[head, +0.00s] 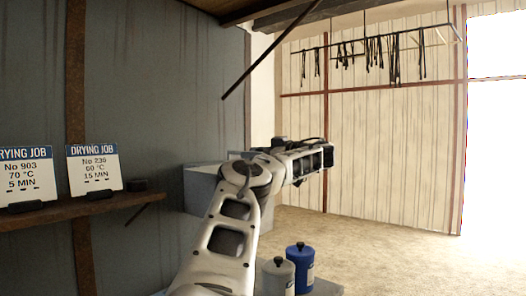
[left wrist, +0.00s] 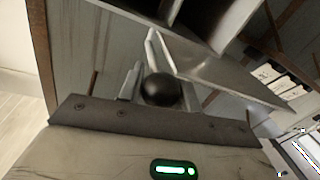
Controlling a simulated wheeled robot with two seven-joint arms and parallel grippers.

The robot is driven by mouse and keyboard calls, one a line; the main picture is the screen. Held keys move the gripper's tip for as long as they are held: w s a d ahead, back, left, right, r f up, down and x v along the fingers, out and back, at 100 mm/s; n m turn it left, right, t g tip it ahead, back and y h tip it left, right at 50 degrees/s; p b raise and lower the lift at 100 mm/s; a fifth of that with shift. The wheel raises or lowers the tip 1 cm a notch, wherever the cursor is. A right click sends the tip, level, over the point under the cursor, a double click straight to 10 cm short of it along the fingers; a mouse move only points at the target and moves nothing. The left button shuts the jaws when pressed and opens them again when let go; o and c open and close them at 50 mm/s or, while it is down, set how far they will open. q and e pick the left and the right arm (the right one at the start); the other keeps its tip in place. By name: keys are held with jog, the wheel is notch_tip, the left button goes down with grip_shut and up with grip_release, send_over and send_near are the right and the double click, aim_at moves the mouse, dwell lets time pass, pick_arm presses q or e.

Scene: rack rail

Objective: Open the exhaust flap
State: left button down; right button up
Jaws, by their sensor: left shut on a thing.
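In the head view a grey metal box (head: 203,188) stands against the wall, partly hidden by my left arm. My left gripper (head: 248,155) is at the top of this box, small and partly hidden by my arm. In the left wrist view a round black knob (left wrist: 161,90) sits between the pale fingers of the gripper (left wrist: 156,82), which is shut on it. A grey metal panel (left wrist: 222,75) slants away behind the knob. I cannot tell for certain whether this panel is the exhaust flap, or how far it is open. My right gripper is not in view.
A wooden shelf (head: 75,210) with two drying job cards (head: 94,168) runs along the left wall. A blue canister (head: 300,265) and a grey canister (head: 278,277) stand low by my arm. A rail with dark straps (head: 375,48) hangs at the back. The floor at right is clear.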

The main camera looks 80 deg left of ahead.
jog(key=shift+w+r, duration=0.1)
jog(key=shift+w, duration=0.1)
pick_arm(q)
jog(key=c, duration=1)
grip_release()
jog(key=shift+s, duration=0.15)
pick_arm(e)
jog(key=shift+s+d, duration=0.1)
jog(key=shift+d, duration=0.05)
pick_arm(q)
jog(key=shift+w+d, duration=0.2)
jog(key=shift+w, duration=0.05)
jog(key=b+v, duration=0.3)
jog(key=v, duration=1.2)
jog(key=shift+d, duration=0.15)
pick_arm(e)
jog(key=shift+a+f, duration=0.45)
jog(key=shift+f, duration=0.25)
pick_arm(q)
jog(key=shift+w+f, duration=0.1)
jog(key=shift+w, duration=0.05)
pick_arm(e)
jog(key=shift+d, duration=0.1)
